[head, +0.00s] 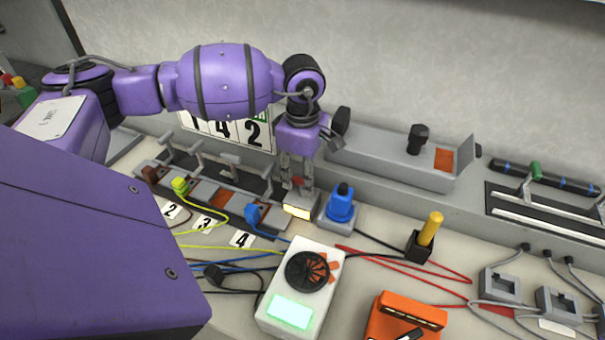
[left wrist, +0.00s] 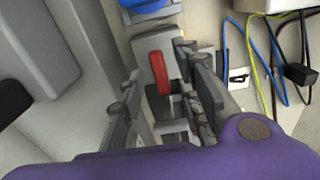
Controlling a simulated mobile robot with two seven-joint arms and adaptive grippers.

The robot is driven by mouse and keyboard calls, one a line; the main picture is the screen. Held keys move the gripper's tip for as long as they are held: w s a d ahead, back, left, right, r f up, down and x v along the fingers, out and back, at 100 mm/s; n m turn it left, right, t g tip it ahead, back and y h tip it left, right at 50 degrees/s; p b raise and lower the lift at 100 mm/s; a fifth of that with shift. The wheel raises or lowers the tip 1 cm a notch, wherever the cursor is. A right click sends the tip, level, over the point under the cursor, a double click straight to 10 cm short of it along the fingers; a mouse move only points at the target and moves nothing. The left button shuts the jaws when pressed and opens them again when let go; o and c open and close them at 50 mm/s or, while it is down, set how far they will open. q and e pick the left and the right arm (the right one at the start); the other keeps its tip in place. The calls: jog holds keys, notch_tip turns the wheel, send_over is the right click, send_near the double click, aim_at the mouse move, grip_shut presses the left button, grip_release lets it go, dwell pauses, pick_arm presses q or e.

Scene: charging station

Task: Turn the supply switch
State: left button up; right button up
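The supply switch appears to be the small unit with a red lever (left wrist: 159,72) on a pale plate, seen in the left wrist view. My left gripper (head: 298,182) points down over this box from behind. In the left wrist view its two fingers (left wrist: 156,66) are apart, one on each side of the red lever, with gaps visible. Whether they touch the box cannot be told. My right gripper is not in view.
A blue connector (head: 341,206) stands just right of the switch. A row of lever switches (head: 198,178) lies to the left. A white meter with a dial (head: 292,311), a yellow-handled plug (head: 428,235) and an orange box (head: 400,322) stand in front. Loose cables cross the bench.

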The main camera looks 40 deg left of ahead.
aim_at(302, 180)
pick_arm(q)
notch_tip(302, 180, up, 12)
dwell(0.6)
dwell(0.5)
